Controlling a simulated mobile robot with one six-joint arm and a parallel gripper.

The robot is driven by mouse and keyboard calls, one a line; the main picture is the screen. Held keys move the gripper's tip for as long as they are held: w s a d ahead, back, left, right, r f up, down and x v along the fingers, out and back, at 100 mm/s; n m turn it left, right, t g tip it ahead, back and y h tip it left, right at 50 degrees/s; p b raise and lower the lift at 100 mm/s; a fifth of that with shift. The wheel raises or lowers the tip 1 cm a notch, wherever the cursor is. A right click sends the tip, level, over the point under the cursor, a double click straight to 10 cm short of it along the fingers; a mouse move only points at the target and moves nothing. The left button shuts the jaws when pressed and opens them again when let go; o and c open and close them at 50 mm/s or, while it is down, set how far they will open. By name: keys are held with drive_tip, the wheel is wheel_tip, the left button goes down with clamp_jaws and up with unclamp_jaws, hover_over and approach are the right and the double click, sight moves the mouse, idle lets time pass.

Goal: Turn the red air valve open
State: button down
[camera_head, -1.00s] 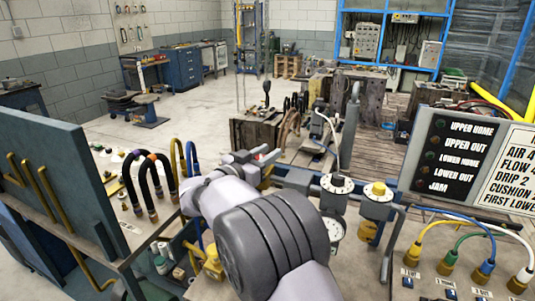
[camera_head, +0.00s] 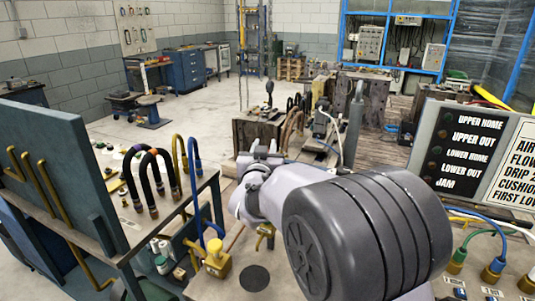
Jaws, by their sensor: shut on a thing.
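My gripper (camera_head: 262,152) is at the far end of my grey arm, low over the bench beside the pipework. It is small in the picture and partly hidden by my own wrist. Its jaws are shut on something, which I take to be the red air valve. No red of the valve shows clearly, as my gripper and wrist cover that spot, so I cannot tell how far its handle is turned.
A yellow fitting (camera_head: 216,258) with a blue hose stands front left. Black hoses (camera_head: 150,180) arch over the left bench beside a blue-grey panel (camera_head: 55,165). The indicator board (camera_head: 465,150) stands at right. Clear floor (camera_head: 195,115) lies behind.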

drive_tip(key=n+y, duration=0.2)
drive_tip(key=y, duration=0.2)
drive_tip(key=a+n+g+y, duration=0.1)
drive_tip(key=n+y, duration=0.2)
drive_tip(key=y, duration=0.1)
drive_tip(key=shift+s+a+g+b, duration=0.1)
drive_tip(key=shift+a+g+b, duration=0.05)
drive_tip(key=shift+g+b, duration=0.2)
drive_tip(key=shift+n, duration=0.3)
drive_tip(key=c, duration=1)
unclamp_jaws()
drive_tip(key=shift+c, duration=0.2)
drive_tip(key=shift+s, duration=0.1)
drive_tip(key=p+v, duration=0.2)
drive_tip(key=v, duration=1.5)
drive_tip(key=shift+d, duration=0.25)
